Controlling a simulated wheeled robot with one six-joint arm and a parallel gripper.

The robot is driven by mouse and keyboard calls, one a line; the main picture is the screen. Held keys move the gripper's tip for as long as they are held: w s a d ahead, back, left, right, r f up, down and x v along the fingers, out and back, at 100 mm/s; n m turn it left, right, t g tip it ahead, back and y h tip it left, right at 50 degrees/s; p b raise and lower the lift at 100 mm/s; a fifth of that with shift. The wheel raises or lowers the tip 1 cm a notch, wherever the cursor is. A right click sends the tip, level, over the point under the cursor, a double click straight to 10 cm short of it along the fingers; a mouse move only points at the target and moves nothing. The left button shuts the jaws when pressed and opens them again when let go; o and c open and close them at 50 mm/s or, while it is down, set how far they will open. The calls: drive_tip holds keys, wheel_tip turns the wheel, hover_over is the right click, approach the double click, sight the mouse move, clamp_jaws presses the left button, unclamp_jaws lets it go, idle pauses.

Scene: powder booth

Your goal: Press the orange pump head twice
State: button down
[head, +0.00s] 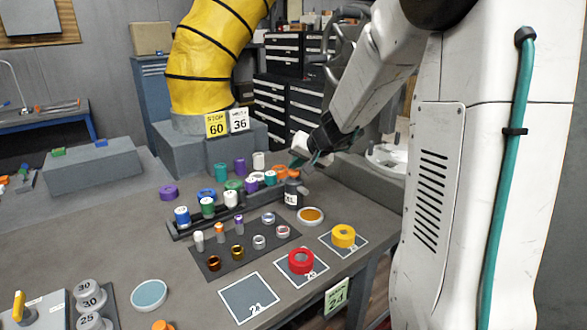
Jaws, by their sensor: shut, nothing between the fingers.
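A dark bottle (291,195) with a small white label stands upright at the right end of the row of containers. Orange (281,171) shows just behind and left of the bottle's top; I cannot tell whether it is the pump head or a separate orange part. My gripper (297,164) comes down from the upper right, with its tip close above the bottle's top. It is shut and holds nothing. The tip partly hides the top of the bottle, so I cannot tell whether they touch.
A rack (180,232) of coloured containers stands left of the bottle. An amber-filled dish (310,216), a yellow ring (343,236) and a red ring (301,261) lie in front. A yellow duct (205,60) rises behind.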

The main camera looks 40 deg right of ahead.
sight(296, 172)
drive_tip(key=shift+r, duration=1.15)
drive_tip(key=shift+r, duration=2.5)
drive_tip(key=s+a+f+n+g, duration=0.1)
drive_tip(key=s+a+n+g, duration=0.1)
drive_tip(key=s+a, duration=0.4)
drive_tip(key=s+a+f+n+g, duration=0.1)
drive_tip(key=s+a+n+g, duration=0.2)
drive_tip(key=s, duration=1.3)
drive_tip(key=s+a+n+g+h, duration=0.1)
drive_tip(key=s+a+n+g, duration=0.1)
drive_tip(key=s+a, duration=0.8)
drive_tip(key=shift+s+f+g, duration=0.4)
drive_tip(key=shift+s+g, duration=0.1)
drive_tip(key=shift+s, duration=0.4)
